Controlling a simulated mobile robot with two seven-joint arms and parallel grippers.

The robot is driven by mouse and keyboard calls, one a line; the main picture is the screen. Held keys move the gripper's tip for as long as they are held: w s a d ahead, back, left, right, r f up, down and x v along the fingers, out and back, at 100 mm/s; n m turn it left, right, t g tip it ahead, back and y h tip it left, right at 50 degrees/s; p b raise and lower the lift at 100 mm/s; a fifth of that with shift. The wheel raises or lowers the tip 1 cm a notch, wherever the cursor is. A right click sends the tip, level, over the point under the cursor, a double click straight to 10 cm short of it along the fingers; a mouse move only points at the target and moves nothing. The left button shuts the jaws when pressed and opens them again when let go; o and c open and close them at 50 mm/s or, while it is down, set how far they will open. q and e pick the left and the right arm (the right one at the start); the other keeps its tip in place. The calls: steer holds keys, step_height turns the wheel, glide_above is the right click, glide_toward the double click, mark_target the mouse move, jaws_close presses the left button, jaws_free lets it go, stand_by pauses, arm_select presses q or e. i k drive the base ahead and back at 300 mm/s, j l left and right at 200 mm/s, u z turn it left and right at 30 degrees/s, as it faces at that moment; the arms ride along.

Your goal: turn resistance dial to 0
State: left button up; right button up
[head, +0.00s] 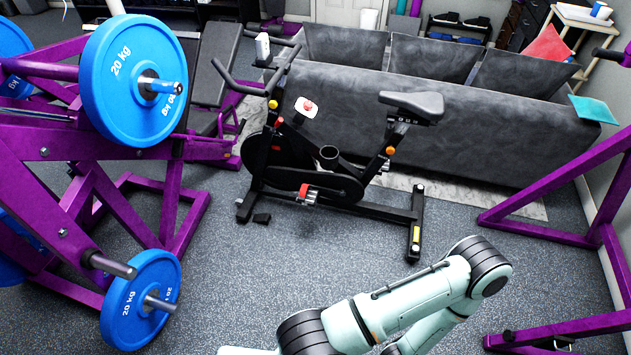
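A black exercise bike (320,185) stands upright in the middle of the head view. The resistance dial (308,106) is a small red knob on a white round plate, on the bike's frame below the handlebars (258,88). The markings on the plate and the dial's setting are too small to read. One of my arms, pale green with dark joints, bends across the bottom of the view, well short of the bike. Neither of my grippers is in view.
A purple weight machine with blue 20 kg plates (133,80) stands at the left. A grey sofa (440,125) stands close behind the bike. A purple rack (555,192) is at the right. The speckled floor (270,270) in front of the bike is clear.

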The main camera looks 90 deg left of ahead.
mark_target(308, 105)
steer(key=u, duration=2.95)
steer(key=i+j, duration=0.25)
steer(key=i+u, duration=0.05)
steer(key=i, duration=0.05)
